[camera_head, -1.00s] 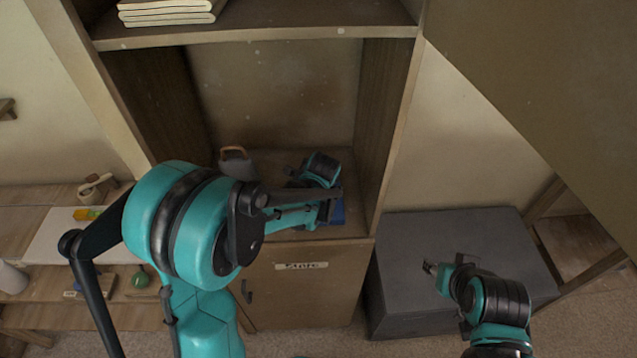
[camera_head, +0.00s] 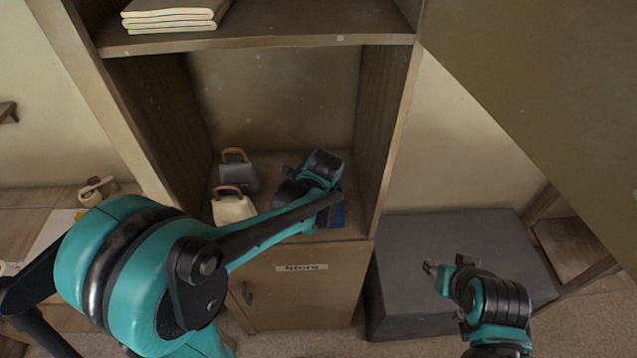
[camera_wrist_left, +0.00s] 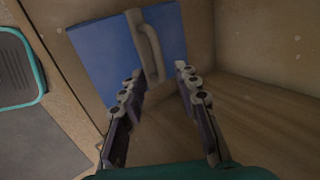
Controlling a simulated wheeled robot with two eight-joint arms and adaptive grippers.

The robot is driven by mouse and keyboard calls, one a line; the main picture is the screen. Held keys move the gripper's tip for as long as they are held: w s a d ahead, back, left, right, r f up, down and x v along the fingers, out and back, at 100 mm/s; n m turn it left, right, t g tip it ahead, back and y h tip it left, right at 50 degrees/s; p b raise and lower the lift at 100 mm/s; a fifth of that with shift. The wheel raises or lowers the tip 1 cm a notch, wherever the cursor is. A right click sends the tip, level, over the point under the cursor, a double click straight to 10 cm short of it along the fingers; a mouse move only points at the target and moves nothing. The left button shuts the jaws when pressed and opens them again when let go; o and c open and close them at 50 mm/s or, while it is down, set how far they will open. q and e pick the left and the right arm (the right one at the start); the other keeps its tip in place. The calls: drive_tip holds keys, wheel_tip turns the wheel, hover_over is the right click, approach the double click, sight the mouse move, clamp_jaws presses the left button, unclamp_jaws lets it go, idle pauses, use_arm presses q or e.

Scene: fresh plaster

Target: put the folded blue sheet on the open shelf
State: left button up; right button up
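A flat blue thing, likely the folded blue sheet (camera_head: 338,214), lies at the front right of the lower open shelf (camera_head: 265,170), mostly hidden behind my left arm. It shows larger in the left wrist view (camera_wrist_left: 100,62), with a grey piece with a looped handle (camera_wrist_left: 150,48) across its middle. My left gripper (camera_wrist_left: 159,76) is open, its fingers apart on both sides of the handle's lower end. I cannot tell whether they touch it. In the head view the left fingertips are hard to make out. My right gripper (camera_head: 430,268) is above the grey chest; its fingers are too small to read.
A dark grey handled block (camera_head: 238,172) and a cream handled block (camera_head: 233,208) stand on the lower shelf's left side. Folded cream cloths (camera_head: 172,16) lie on the upper shelf (camera_head: 280,40). A labelled cupboard door (camera_head: 300,295) is below. The grey chest (camera_head: 455,240) stands right.

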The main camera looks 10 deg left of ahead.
use_arm(q)
drive_tip(key=s+a+r+n+h, duration=0.1)
drive_tip(key=s+a+r+n, duration=0.1)
drive_tip(key=s+n, duration=0.5)
drive_tip(key=s+a+r+n, duration=0.2)
drive_tip(key=s+r+n, duration=0.2)
drive_tip(key=s, duration=1)
drive_tip(key=shift+s+a+r+n+t+h+p, duration=0.15)
drive_tip(key=shift+s+r+n+t+h+p, duration=0.2)
drive_tip(key=shift+n, duration=1.55)
